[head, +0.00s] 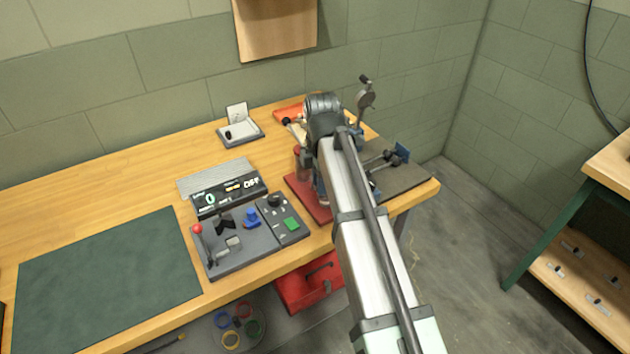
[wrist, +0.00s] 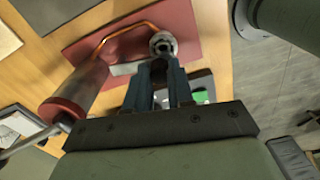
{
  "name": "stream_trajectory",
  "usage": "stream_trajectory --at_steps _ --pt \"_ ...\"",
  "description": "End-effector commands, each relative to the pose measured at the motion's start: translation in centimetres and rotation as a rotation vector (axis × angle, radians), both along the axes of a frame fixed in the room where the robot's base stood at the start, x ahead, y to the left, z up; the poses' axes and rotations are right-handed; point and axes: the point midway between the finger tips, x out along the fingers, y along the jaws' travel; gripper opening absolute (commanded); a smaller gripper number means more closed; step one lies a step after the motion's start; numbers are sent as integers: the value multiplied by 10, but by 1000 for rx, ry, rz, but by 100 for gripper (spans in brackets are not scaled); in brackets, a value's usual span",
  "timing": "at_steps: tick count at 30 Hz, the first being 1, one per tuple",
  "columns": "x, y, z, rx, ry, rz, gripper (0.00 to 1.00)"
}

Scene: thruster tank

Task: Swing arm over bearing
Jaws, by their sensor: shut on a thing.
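In the wrist view, my gripper (wrist: 160,70) has its two blue-grey fingers over a red base plate (wrist: 185,22). A short pale bar (wrist: 125,68), which looks like part of the swing arm, runs in at the fingertips, and my gripper is shut on it. A round silver fitting (wrist: 163,43) stands just beyond the tips; I cannot tell whether it is the bearing. A grey cylinder with a red end (wrist: 62,112) and a bent copper tube (wrist: 125,30) lie to the left. In the head view, the red plate (head: 303,197) is partly hidden by my arm, which also hides my fingertips.
A control panel (head: 240,262) with a red-knobbed lever and a display (head: 228,198) sit left of the plate. A gauge on a stand (head: 365,98) rises behind my wrist. Blue-ended hardware (head: 395,156) sits at the right. The dark green mat (head: 105,285) is clear.

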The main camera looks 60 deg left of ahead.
Motion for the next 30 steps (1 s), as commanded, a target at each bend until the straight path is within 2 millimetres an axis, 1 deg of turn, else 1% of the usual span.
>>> stream_trajectory --at_steps 6,12,29,30 --pt "8 -1 0 -1 -1 120 0" --pt "11 -1 0 0 -1 182 0" --pt "13 -1 0 0 -2 207 0" --pt "13 -1 0 0 -2 206 26"
